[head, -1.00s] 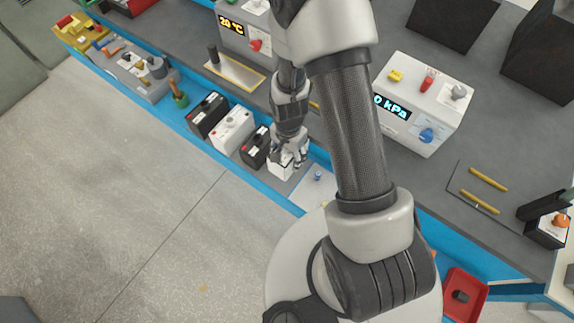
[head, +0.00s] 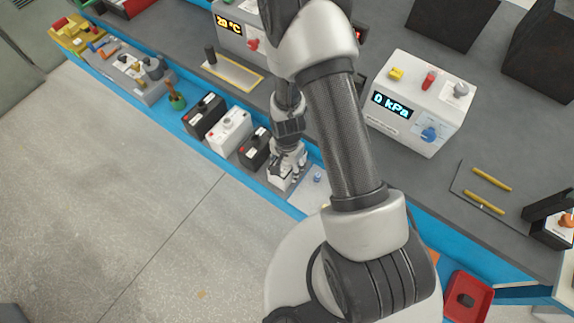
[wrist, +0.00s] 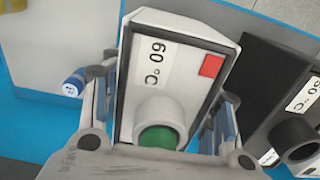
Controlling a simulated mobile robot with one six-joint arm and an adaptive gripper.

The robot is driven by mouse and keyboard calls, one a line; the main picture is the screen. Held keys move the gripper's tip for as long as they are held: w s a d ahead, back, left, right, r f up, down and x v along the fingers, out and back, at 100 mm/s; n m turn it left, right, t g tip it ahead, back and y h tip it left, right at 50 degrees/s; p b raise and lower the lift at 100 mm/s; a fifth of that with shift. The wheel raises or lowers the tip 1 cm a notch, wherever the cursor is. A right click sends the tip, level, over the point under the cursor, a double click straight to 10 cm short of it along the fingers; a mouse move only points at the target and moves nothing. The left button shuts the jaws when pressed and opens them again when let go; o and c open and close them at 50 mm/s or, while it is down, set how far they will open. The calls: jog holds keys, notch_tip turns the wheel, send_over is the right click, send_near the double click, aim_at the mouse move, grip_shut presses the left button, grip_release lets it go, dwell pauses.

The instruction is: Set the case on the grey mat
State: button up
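The case is a white and dark box with a "60 °C" label, a red square and a round green part; it fills the middle of the wrist view (wrist: 195,62) and is small in the head view (head: 280,181). My gripper (head: 287,163) is over it, one finger along each side, shut on it. In the wrist view my gripper (wrist: 160,120) shows at both sides of the case. A flat pale grey mat (head: 308,194) lies just right of the case, with a small blue item on it. I cannot tell whether the case touches the surface below.
A black battery (head: 254,148) stands close left of the case; a white battery (head: 229,131) and another black one (head: 203,114) continue the row. The bench's blue front edge (head: 240,178) is near. A kPa instrument (head: 425,105) stands right of my arm.

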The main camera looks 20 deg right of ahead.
jog(key=o, duration=0.4)
jog(key=shift+o, duration=0.2)
notch_tip(320, 180, up, 12)
jog(key=p, duration=0.4)
jog(key=shift+r, duration=0.25)
notch_tip(320, 180, up, 21)
jog(key=s+n+t, duration=0.2)
jog(key=n, duration=0.3)
jog(key=s+r+n+t, duration=0.2)
jog(key=s+r+n, duration=0.3)
jog(key=s+r, duration=0.6)
jog(key=shift+s+r+n+t, duration=0.3)
jog(key=shift+s+n, duration=0.1)
jog(key=shift+s, duration=0.65)
